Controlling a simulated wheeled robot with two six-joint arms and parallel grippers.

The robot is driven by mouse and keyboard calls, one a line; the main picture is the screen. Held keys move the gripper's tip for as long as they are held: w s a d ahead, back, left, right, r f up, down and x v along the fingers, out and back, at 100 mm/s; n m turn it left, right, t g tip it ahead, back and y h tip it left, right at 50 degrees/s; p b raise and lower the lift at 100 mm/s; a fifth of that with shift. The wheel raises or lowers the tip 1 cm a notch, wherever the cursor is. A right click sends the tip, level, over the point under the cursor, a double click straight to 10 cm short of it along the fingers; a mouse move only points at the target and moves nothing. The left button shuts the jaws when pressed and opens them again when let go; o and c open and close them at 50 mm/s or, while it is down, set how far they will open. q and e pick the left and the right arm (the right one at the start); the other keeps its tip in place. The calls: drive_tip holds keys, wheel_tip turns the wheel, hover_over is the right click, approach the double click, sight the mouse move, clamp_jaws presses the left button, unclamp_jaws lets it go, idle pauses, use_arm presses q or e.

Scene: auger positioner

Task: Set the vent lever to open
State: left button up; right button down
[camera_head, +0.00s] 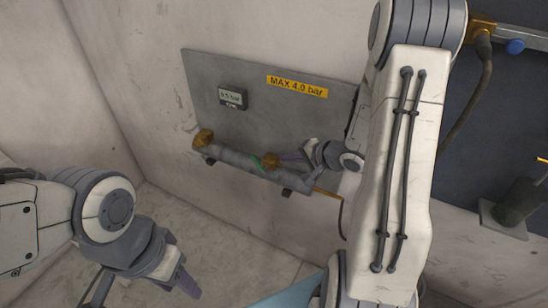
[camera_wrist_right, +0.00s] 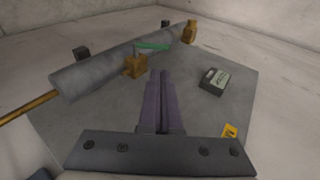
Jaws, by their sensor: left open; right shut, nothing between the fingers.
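A green lever (camera_head: 257,163), which looks like the vent lever, sits on the grey pipe (camera_head: 231,157) along the panel's lower edge. In the right wrist view the lever (camera_wrist_right: 152,47) lies roughly along the pipe, beside a brass block (camera_wrist_right: 135,67). Its open and closed marks cannot be seen. My right gripper (camera_head: 290,156) is shut and empty, just right of the brass block in the head view. In its wrist view the fingertips (camera_wrist_right: 160,78) point toward the block and lever; contact cannot be told. My left gripper (camera_head: 145,287) is open and empty, low at the left, far from the pipe.
The grey panel (camera_head: 200,70) carries a small gauge display (camera_head: 233,98) and a yellow "MAX 4.0 bar" label (camera_head: 297,86). A brass fitting (camera_head: 203,139) ends the pipe at left. My right arm hides the panel's right side.

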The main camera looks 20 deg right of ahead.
sight(255, 159)
use_arm(q)
drive_tip(key=shift+f, duration=0.1)
use_arm(e)
drive_tip(key=x, duration=1.3)
